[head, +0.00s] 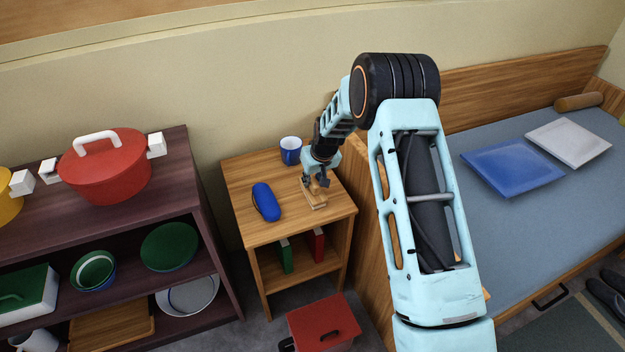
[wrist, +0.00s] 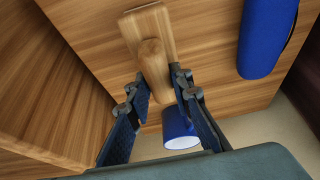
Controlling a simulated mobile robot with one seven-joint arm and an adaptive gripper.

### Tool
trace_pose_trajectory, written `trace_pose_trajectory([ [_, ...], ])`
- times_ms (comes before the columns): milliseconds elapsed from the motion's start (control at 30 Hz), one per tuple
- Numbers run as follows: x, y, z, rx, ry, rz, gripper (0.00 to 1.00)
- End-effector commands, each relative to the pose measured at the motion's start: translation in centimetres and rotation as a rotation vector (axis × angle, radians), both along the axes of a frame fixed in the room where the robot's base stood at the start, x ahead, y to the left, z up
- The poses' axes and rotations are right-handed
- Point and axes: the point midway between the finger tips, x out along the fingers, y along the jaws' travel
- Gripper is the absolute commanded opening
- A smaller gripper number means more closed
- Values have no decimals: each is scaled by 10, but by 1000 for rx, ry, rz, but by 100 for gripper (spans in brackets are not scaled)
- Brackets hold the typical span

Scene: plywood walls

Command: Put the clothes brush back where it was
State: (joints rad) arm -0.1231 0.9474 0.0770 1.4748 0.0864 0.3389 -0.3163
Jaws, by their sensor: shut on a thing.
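The clothes brush (head: 314,199) is a pale wooden block with a raised, rounded wooden grip. It is at the right front part of the small wooden bedside table (head: 245,235). My gripper (head: 316,182) comes down on it from above. In the wrist view the two fingers of my gripper (wrist: 159,76) are on either side of the brush's grip, and the brush (wrist: 149,22) extends beyond them. My gripper is shut on that grip. The brush is at or just above the tabletop; I cannot tell whether it touches. Its underside is hidden.
A blue case (head: 266,202) lies left of the brush, and a blue mug (head: 291,150) stands behind. Books (head: 317,245) stand on the shelf below. The bed (head: 480,205) is right; a dark shelf unit (head: 195,165) with a red pot (head: 105,170) is left.

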Motion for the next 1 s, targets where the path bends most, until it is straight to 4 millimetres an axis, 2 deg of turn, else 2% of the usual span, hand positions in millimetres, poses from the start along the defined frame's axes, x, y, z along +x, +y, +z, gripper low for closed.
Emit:
trace_pose_trajectory([
  [167, 0, 0, -4, 0, 0, 0, 0],
  [200, 0, 0, -5, 0, 1, 0, 21],
  [367, -1, 0, -3, 0, 1, 0, 37],
  [767, -1, 0, 4, 0, 1, 0, 37],
  [1000, -14, -6, 42, 1, -2, 0, 37],
])
